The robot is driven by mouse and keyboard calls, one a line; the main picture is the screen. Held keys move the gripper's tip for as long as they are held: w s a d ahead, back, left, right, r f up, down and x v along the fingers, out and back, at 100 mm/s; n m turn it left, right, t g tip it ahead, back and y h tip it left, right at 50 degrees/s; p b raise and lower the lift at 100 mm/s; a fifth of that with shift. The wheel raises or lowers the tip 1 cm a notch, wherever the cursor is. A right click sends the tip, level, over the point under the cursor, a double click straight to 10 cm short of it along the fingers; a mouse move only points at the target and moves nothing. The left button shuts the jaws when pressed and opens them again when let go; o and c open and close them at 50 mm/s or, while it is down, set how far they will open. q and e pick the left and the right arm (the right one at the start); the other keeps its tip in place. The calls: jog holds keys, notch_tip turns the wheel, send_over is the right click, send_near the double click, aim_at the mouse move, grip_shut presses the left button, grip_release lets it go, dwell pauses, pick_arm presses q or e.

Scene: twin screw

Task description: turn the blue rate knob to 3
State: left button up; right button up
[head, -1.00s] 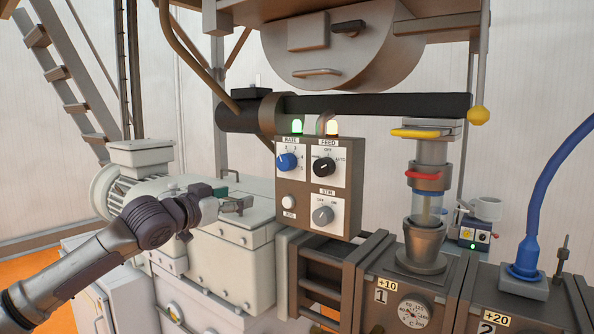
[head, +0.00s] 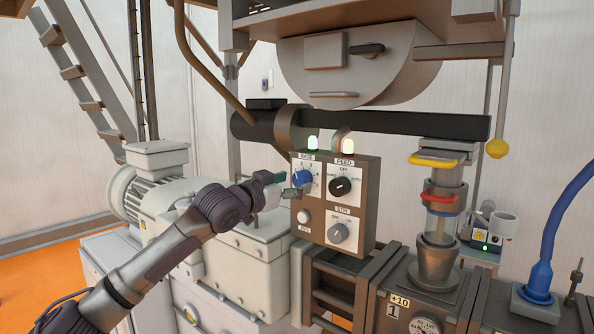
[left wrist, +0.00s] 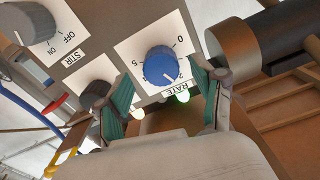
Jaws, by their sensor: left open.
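The blue rate knob (head: 303,178) is at the upper left of the brown control panel (head: 365,215), under the RATE label. In the left wrist view the knob (left wrist: 160,65) shows large on its white plate, with 0 and 5 legible. Its white pointer line points to the lower right there; I cannot tell the exact number. My left gripper (head: 284,188) is just left of the panel, in front of the knob. In the left wrist view its two green-padded fingers (left wrist: 162,88) are apart, one on each side of the knob, with no clear contact. My right gripper is not in view.
The black FEED knob (head: 341,186) is right of the rate knob. Below are a white jog button (head: 303,216) and the grey STIR knob (head: 338,233). Two lit lamps, one of them green (head: 313,144), top the panel. A black tube (head: 390,124) runs above.

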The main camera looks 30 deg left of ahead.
pick_arm(q)
jog(key=shift+w+p, duration=0.3)
jog(key=shift+w, duration=0.8)
jog(key=c, duration=1.1)
jog(key=shift+r+m+p, duration=0.15)
jog(key=shift+m+p, duration=0.75)
jog(key=shift+p, duration=0.3)
jog(key=shift+c, duration=0.2)
jog(key=m+p, duration=0.2)
jog(key=shift+m+p, duration=1.35)
jog(key=shift+m, duration=0.05)
jog(key=shift+m+p, duration=0.8)
jog(key=shift+m, duration=0.3)
